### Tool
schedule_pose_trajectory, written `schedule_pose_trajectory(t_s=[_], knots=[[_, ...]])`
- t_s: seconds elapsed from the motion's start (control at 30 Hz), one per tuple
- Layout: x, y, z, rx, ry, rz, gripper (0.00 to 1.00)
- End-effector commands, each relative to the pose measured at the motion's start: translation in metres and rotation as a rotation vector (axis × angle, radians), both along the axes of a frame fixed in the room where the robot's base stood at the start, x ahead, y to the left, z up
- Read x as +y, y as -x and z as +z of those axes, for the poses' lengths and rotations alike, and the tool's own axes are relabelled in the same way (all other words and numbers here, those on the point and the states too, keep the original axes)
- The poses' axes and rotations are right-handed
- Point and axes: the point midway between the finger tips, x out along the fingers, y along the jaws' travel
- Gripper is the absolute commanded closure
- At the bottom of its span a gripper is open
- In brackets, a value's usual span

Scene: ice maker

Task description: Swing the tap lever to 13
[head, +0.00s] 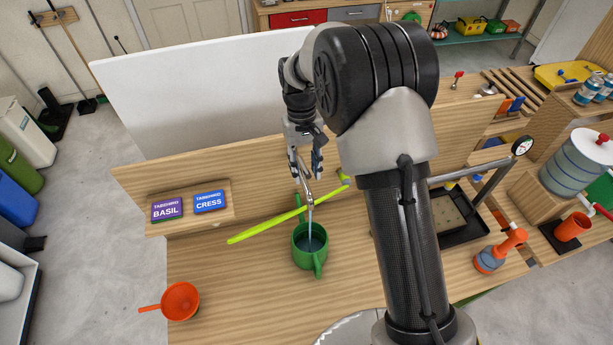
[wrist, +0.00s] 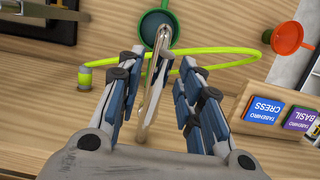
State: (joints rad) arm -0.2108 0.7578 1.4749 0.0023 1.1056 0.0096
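A bright metal tap part (head: 307,186) stands in front of the wooden back panel; I cannot tell whether it is lever or spout. It also shows in the wrist view (wrist: 153,95), upright between my fingers. A thin pale stream seems to run from its end into a green mug (head: 318,266) on the worktop; the mug is also in the wrist view (wrist: 153,22). My gripper (head: 305,158) is open, with one finger on each side of the metal part and gaps visible in the wrist view (wrist: 160,62). No number scale is readable.
A lime-green hose (head: 262,228) curves beside the mug and tap. Seed packets BASIL (head: 167,208) and CRESS (head: 209,202) stand on a small ledge. A black tray (head: 462,218) lies to the right.

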Motion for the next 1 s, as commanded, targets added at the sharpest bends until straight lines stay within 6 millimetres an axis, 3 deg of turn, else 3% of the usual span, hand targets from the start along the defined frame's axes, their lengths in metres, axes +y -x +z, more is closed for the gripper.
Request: schedule_pose_trajectory(t_s=[0.7, 1.0], knots=[[0.002, -0.012, 0.065, 0.000, 0.000, 0.000, 0.67], [0.003, -0.013, 0.068, 0.001, 0.000, 0.000, 0.67]])
